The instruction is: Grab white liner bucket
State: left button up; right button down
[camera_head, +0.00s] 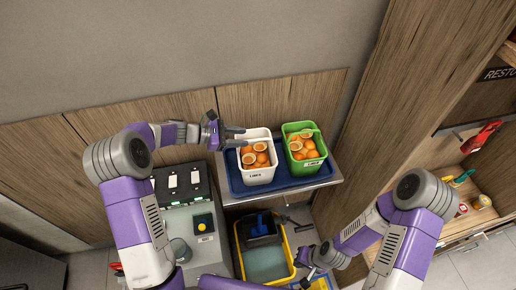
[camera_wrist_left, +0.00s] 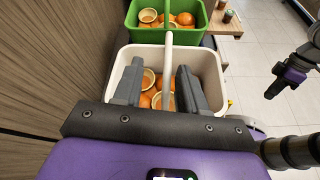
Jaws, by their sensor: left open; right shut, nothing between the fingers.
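The white liner bucket (camera_head: 259,177), holding oranges and orange halves, stands upright on a blue tray (camera_head: 287,182). In the left wrist view the bucket (camera_wrist_left: 207,62) lies just ahead, with its white handle (camera_wrist_left: 168,55) raised across the middle. My left gripper (camera_head: 238,136) is open at the bucket's upper left in the head view. In the left wrist view its fingers (camera_wrist_left: 158,88) stand over the bucket's near part, with the handle between them; contact cannot be told. My right gripper (camera_head: 303,260) is shut and empty, low near the yellow bin; it also shows in the wrist view (camera_wrist_left: 272,91).
A green bucket (camera_head: 312,163) with oranges stands right beside the white one. A grey machine with switches (camera_head: 203,225) is left of the tray. Below is a yellow bin (camera_head: 241,262) with a blue scoop. A wooden wall (camera_head: 180,104) runs close behind.

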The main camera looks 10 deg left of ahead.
aim_at(254, 140)
pick_arm(q)
jog(key=x, duration=0.2)
jog(key=p+x, duration=0.1)
jog(key=x, duration=0.3)
jog(key=shift+s+d+p, duration=0.2)
jog(key=shift+s+p, duration=0.1)
jog(key=shift+s, duration=0.1)
jog(key=shift+s+d+r, duration=0.1)
jog(key=shift+s+d, duration=0.05)
jog(key=c, duration=0.3)
grip_shut()
pick_arm(e)
jog(key=shift+s+r, duration=0.7)
jog(key=shift+r, duration=0.35)
pick_arm(q)
jog(key=shift+r, duration=0.1)
